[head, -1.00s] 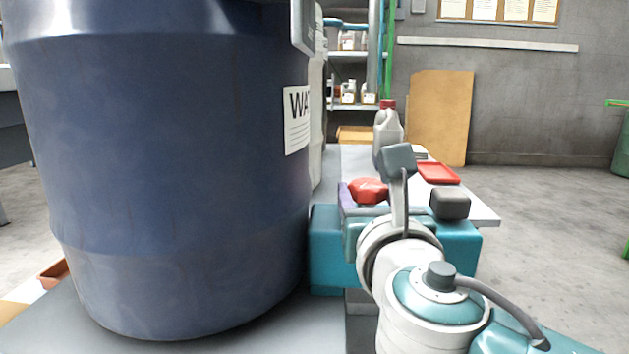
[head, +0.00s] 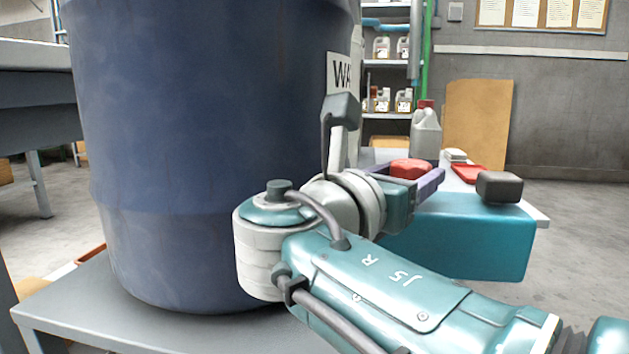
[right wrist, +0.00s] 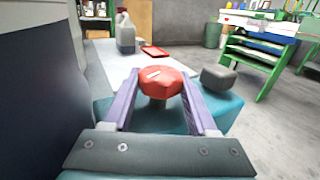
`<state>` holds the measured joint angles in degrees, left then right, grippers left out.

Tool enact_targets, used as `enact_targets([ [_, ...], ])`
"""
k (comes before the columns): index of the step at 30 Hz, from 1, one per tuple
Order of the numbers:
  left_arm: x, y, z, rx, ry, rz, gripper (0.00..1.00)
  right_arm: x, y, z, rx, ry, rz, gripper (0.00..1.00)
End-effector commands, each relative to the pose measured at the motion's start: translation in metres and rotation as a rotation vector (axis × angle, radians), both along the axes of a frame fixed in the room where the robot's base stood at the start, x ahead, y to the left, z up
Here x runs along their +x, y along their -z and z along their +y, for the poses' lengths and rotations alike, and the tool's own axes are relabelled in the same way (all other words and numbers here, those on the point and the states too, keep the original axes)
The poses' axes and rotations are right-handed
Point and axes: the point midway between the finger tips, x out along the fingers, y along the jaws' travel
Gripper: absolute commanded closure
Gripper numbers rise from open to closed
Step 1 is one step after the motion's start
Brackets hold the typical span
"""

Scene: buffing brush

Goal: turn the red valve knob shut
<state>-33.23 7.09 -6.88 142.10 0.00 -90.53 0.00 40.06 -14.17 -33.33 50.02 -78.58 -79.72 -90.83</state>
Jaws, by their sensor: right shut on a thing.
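The red valve knob (head: 411,168) stands above a teal box (head: 470,235). It also shows in the right wrist view (right wrist: 160,82), with a small pale mark on its top and a short stem below it. My right gripper (head: 414,174) reaches it from the left in the head view. Its two purple fingers lie on either side of the knob and are shut on it. My wrist and forearm cover the left part of the teal box. My left gripper is in neither view now.
A large dark blue drum (head: 210,150) stands close to the left of my wrist. A dark grey block (head: 499,186) sits on the teal box, right of the knob. Behind are a grey jug (head: 426,135) and a red tray (head: 470,174) on a table. Open floor lies right.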

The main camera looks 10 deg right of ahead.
Motion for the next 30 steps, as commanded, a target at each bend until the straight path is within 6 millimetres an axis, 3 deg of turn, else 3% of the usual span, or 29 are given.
enact_targets([
  [12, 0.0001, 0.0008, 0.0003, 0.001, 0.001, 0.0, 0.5, -0.0001, 0.0017, -0.0011, 0.004, 0.008, 0.004, 0.97],
  [13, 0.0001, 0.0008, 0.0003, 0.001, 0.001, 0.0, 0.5, -0.0001, 0.0017, -0.0011, 0.004, 0.008, 0.004, 0.39],
  [21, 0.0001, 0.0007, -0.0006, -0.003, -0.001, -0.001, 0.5, 0.0001, 0.0009, -0.0008, 0.002, 0.007, 0.002, 0.11],
  [30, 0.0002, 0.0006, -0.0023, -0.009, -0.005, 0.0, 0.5, 0.0001, 0.0004, -0.0003, 0.002, 0.006, 0.001, 0.11],
])
